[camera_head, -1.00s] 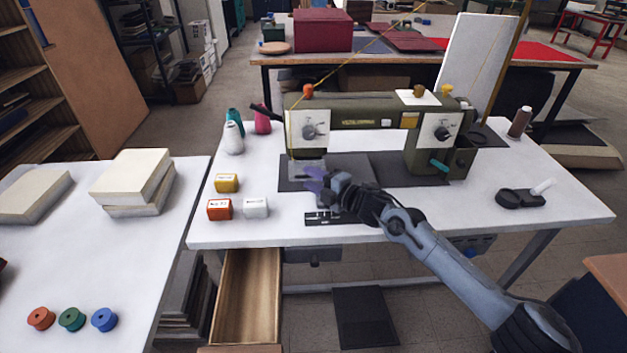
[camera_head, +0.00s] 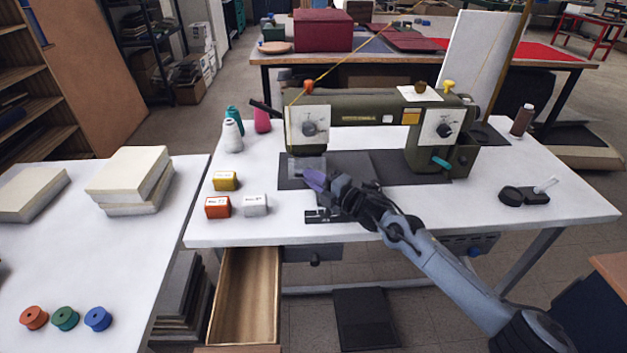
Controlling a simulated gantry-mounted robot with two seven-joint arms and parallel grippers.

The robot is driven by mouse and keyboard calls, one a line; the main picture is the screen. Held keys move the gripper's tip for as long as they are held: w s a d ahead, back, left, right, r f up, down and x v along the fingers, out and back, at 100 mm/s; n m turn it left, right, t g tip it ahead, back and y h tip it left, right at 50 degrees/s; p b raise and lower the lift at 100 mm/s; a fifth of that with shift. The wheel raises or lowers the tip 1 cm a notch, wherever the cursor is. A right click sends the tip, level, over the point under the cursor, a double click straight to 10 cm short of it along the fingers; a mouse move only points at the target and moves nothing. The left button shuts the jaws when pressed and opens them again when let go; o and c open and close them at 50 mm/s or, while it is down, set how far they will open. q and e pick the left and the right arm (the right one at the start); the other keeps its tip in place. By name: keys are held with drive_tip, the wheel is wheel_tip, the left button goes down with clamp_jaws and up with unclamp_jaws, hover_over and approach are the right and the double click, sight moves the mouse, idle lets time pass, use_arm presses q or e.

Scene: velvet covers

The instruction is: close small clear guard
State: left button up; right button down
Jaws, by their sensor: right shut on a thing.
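The olive-green sewing machine (camera_head: 360,112) stands on the white table. The small clear guard (camera_head: 298,166) is a faint see-through piece low under the machine's left head, by the needle area. My right gripper (camera_head: 314,179) has its purple fingertips at the guard's lower right edge and is shut on it. The fingers hide part of the guard, and its exact tilt is hard to tell. My left gripper is out of view.
Orange (camera_head: 217,207), white (camera_head: 255,205) and yellow (camera_head: 226,181) boxes sit left of my right gripper. Thread cones (camera_head: 233,135) stand behind them. A wooden drawer (camera_head: 245,295) hangs open below the table. A black bar (camera_head: 322,215) lies near the front edge.

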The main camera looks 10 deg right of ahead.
drive_tip(key=c, duration=1.2)
unclamp_jaws()
drive_tip(key=shift+s+d, duration=0.1)
drive_tip(key=shift+s+d+r, duration=0.1)
drive_tip(key=shift+s+d, duration=0.05)
drive_tip(key=p+v, duration=0.3)
drive_tip(key=v, duration=0.6)
drive_tip(key=shift+p, duration=0.4)
drive_tip(key=shift+s+d, duration=0.35)
drive_tip(key=shift+s, duration=0.1)
